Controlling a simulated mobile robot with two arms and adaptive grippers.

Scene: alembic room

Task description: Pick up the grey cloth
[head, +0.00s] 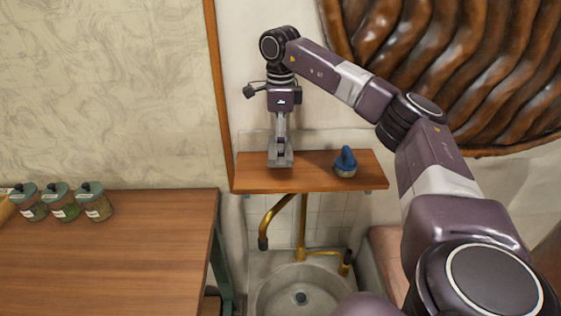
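My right arm comes in from the right and its gripper (281,158) points down at the left part of the wooden wall shelf (315,183). The gripper is seen edge-on, so I cannot tell whether it is open or shut. A small grey shape shows at its fingertips, low over the shelf. I cannot tell whether this is the grey cloth or only the fingers. No grey cloth is clearly visible elsewhere. My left gripper is not in view.
A blue object (345,162) stands on the shelf, right of the gripper. Below are a brass tap (301,235) and a grey sink (267,292). A wooden table (120,245) at left holds several jars (62,203). A brown ribbed relief (480,70) fills the upper right.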

